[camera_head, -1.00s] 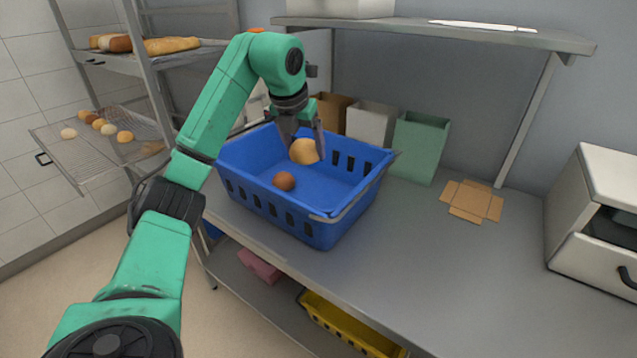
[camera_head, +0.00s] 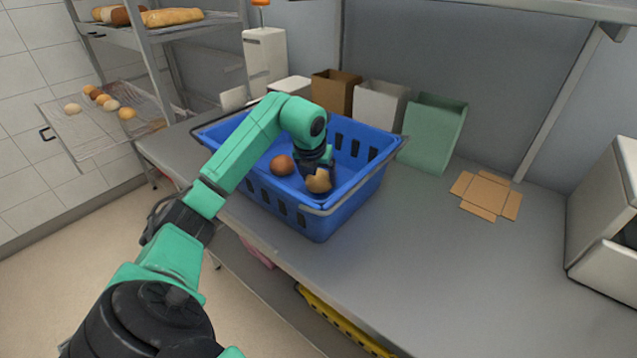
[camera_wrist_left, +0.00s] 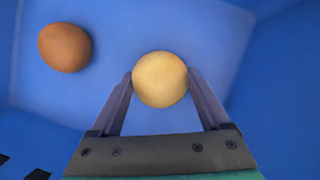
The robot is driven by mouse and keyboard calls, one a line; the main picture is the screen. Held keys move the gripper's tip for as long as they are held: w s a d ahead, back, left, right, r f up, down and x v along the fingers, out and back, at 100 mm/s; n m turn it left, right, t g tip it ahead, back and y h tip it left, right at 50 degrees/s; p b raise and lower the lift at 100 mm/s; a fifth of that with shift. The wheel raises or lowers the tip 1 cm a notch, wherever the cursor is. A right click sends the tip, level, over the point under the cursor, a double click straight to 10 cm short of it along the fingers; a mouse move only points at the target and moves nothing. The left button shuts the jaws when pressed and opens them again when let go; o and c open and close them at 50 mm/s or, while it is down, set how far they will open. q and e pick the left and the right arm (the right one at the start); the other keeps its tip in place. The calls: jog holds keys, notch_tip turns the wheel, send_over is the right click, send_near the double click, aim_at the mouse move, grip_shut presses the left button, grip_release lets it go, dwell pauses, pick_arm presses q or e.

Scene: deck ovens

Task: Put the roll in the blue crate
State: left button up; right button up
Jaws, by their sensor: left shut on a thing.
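My left gripper (camera_head: 320,174) is down inside the blue crate (camera_head: 290,211) on the steel table. It is shut on a pale golden roll (camera_head: 318,183), near the crate's front right side. In the left wrist view the roll (camera_wrist_left: 160,79) sits between the two fingertips (camera_wrist_left: 160,82), with blue crate floor behind it. Whether the roll touches the floor I cannot tell. A darker brown roll (camera_head: 282,165) lies on the crate floor to the left, apart from the held one; it also shows in the left wrist view (camera_wrist_left: 65,48). My right gripper is not in view.
Brown (camera_head: 335,92), white (camera_head: 379,104) and green (camera_head: 433,132) bags stand behind the crate. A flat cardboard piece (camera_head: 487,194) lies to the right, near a white oven (camera_head: 607,215). A rack at left holds rolls on a wire tray (camera_head: 88,134). The front right tabletop is clear.

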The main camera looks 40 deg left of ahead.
pick_arm(q)
jog(key=shift+s+f, duration=0.1)
jog(key=shift+f, duration=0.8)
jog(key=o, duration=1.2)
jog(key=shift+r, duration=0.25)
jog(key=v, duration=1.1)
jog(key=shift+s+r, duration=0.1)
jog(key=shift+r, duration=0.15)
